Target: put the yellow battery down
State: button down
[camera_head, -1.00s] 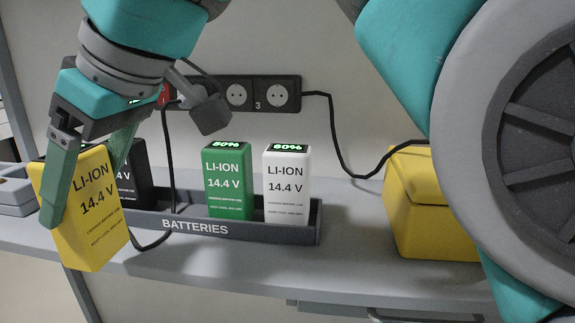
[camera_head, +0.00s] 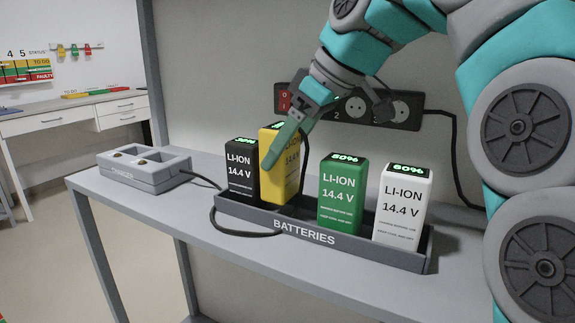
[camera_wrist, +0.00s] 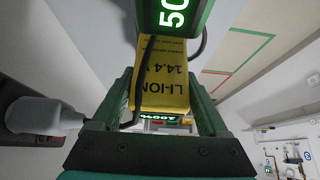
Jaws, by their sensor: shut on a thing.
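The yellow battery (camera_head: 279,185) stands upright in the second place of the grey BATTERIES tray (camera_head: 340,245), between the black battery (camera_head: 241,175) and the green battery (camera_head: 340,200). Its top shows a little higher than the black one's. The tray's front wall hides its foot, so I cannot tell whether it rests on the tray floor. My gripper (camera_head: 277,156) is shut on its upper part from above. In the wrist view the yellow battery (camera_wrist: 165,75) sits between both green fingers. The white battery (camera_head: 403,205) stands at the tray's right end.
A grey charger (camera_head: 145,172) with empty bays stands left on the shelf (camera_head: 130,205). A power strip (camera_head: 350,106) hangs on the wall behind the tray. A black cable (camera_head: 235,232) loops around the tray's left end. A desk (camera_head: 75,112) stands far left.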

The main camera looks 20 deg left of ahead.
aim_at(293, 159)
jog(key=shift+f, duration=1.6)
jog(key=shift+f, duration=0.2)
grip_release()
